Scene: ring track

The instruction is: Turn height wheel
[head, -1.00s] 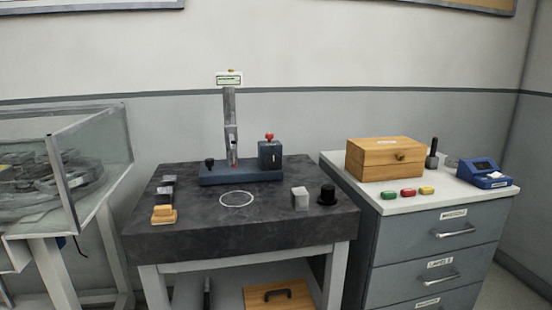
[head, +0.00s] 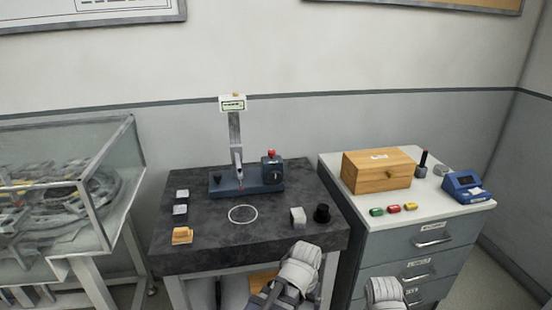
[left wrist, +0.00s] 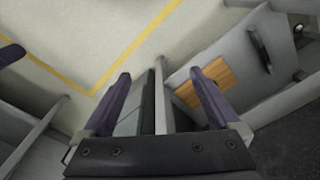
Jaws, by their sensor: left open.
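The measuring stand has a dark blue base (head: 225,187) at the back of the dark stone table. Its grey column (head: 235,130) rises to a small display (head: 232,103). A dark blue block (head: 272,175) at the base's right end has a red knob (head: 271,154) on top and a dark round wheel (head: 278,177) on its front. A black knob (head: 217,177) is at the left end. My left gripper (left wrist: 160,74) is open and empty in the left wrist view, low and away from the stand. My right gripper is not in view.
The dark table (head: 210,232) carries a white ring mark (head: 243,214), small blocks at left, a grey block (head: 298,216) and a black round piece (head: 322,213). A glass case (head: 60,180) stands left, a drawer cabinet (head: 440,220) right. The table's front middle is clear.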

